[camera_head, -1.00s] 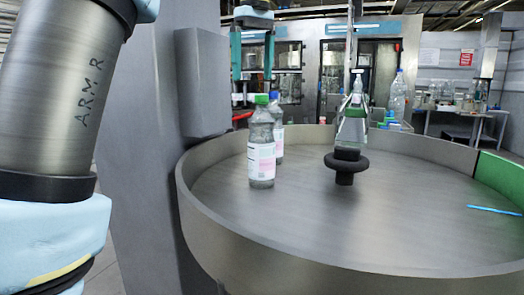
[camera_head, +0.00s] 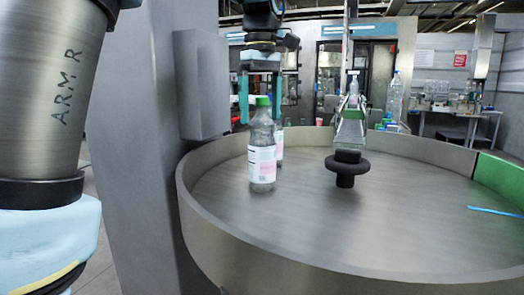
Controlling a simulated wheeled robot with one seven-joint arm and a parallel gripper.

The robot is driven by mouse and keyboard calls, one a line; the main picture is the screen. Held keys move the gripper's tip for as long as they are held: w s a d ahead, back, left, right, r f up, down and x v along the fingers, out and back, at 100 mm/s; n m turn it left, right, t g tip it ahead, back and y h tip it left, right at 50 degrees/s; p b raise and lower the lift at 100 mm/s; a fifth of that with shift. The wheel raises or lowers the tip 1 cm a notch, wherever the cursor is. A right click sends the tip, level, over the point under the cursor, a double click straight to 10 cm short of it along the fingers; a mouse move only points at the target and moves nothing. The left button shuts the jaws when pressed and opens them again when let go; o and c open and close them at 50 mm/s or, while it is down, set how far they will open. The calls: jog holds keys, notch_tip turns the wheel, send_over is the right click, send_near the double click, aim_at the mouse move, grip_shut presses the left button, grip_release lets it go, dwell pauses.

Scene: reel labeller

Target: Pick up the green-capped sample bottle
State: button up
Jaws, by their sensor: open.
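The green-capped sample bottle (camera_head: 262,150) stands upright on the left part of the round metal table (camera_head: 330,226). It is clear, with a white and pink label. My gripper (camera_head: 260,116) points down with its two teal fingers apart. In the picture the fingertips lie to either side of the bottle's green cap and neck. Whether they are at the bottle's depth or behind it, I cannot tell. Nothing is held. A second bottle (camera_head: 279,147) stands behind the green-capped one and is mostly hidden by it.
A raised rim surrounds the table. A black hub (camera_head: 346,167) with a post stands right of the bottles. A green rim section (camera_head: 499,180) and a blue strip (camera_head: 494,210) are at the right. Clear bottles (camera_head: 394,97) stand beyond the rim. The front of the table is clear.

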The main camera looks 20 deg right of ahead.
jog(key=shift+f, duration=0.5)
grip_shut()
dwell(0.5)
